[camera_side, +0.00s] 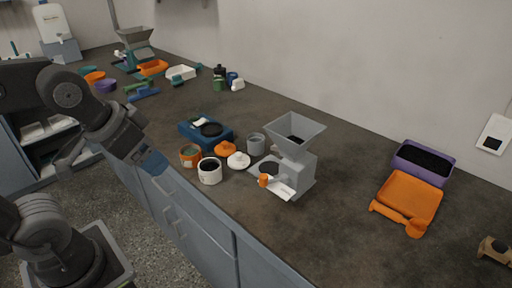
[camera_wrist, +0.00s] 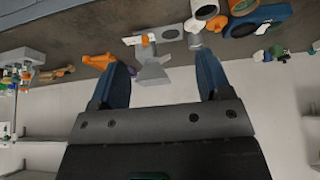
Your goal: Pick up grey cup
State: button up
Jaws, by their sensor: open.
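The grey cup (camera_side: 256,144) stands upright on the dark bench, between the white lid and the grey hopper machine. In the wrist view, which is upside down, a small grey shape that looks like the grey cup (camera_wrist: 194,26) is near the top, beside the white jar. My gripper (camera_side: 152,163) is near the bench's front edge, left of the cup and well apart from it. In the wrist view my gripper (camera_wrist: 158,64) shows two blue fingers spread wide with nothing between them.
Close around the cup are the hopper machine (camera_side: 297,148), white jar (camera_side: 210,172), orange jar (camera_side: 190,156), white lid (camera_side: 238,160), orange lid (camera_side: 228,149) and blue scale (camera_side: 206,131). An orange tray (camera_side: 408,196) and purple tray (camera_side: 423,163) lie right. Bench behind the cup is clear.

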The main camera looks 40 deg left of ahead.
jog(key=shift+w+r, duration=0.1)
jog(key=n+g+y, duration=0.1)
jog(key=n+g, duration=0.1)
jog(key=n, duration=0.3)
send_over(256, 145)
jog(key=s+a, duration=0.1)
notch_tip(256, 145, down, 10)
jog(key=x, duration=0.8)
jog(key=shift+a+f, duration=0.2)
jog(key=shift+f, duration=0.05)
jog(key=shift+s+d+x, duration=0.1)
jog(key=shift+x, duration=1.2)
jog(key=shift+s+d+x, duration=0.1)
jog(key=shift+s+x, duration=0.05)
jog(key=shift+x, duration=1.15)
jog(key=shift+f, duration=0.1)
jog(key=shift+c, duration=0.5)
jog(key=c, duration=0.6)
